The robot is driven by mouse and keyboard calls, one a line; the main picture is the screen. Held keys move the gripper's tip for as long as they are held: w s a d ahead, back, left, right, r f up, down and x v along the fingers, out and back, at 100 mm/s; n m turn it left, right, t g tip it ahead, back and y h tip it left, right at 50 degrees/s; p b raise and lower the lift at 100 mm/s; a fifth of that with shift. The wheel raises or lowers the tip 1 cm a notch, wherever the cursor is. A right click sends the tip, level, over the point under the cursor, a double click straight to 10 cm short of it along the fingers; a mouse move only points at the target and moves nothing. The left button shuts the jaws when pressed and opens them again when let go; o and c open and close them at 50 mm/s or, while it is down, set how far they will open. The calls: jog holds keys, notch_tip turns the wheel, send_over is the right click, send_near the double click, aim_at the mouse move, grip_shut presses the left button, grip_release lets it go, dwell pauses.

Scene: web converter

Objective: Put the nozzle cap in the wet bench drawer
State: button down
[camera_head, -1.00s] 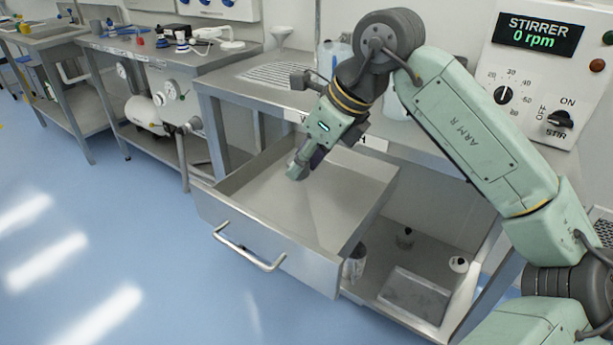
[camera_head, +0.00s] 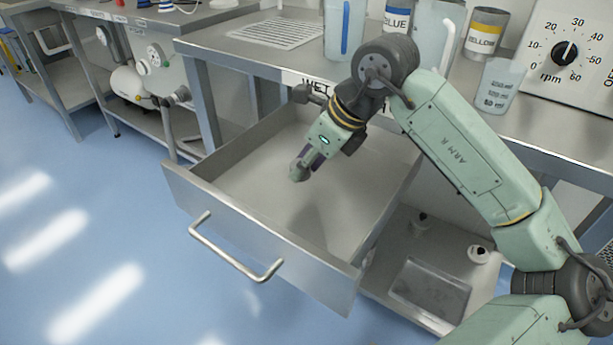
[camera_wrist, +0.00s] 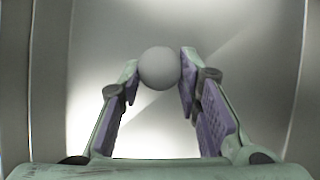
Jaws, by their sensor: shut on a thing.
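The wet bench drawer (camera_head: 262,238) is pulled out below the bench top, and its inside looks bare. My gripper (camera_head: 300,172) points down inside the drawer opening, over its floor. In the wrist view my gripper (camera_wrist: 160,75) is shut on a round, pale grey thing (camera_wrist: 159,68), which I take for the nozzle cap. It sits between the fingertips, with the plain drawer floor (camera_wrist: 150,130) behind it. In the head view the cap is mostly hidden by the fingers. I cannot tell how far it is above the floor.
The drawer handle (camera_head: 225,252) faces the open blue floor. On the bench top stand a blue-labelled container (camera_head: 398,15), a yellow-labelled container (camera_head: 486,32) and a beaker (camera_head: 500,85). A shallow tray (camera_head: 432,290) and small bottles sit on the shelf below, right of the drawer.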

aim_at(310, 172)
jog(key=shift+f, duration=1.75)
jog(key=shift+f, duration=0.25)
jog(key=c, duration=1.2)
grip_release()
jog(key=shift+r, duration=0.1)
jog(key=shift+r, duration=0.1)
jog(key=shift+r, duration=0.25)
jog(key=v, duration=1.1)
jog(key=shift+d+r+b, duration=0.2)
jog(key=shift+r+b, duration=0.05)
jog(key=shift+b, duration=0.05)
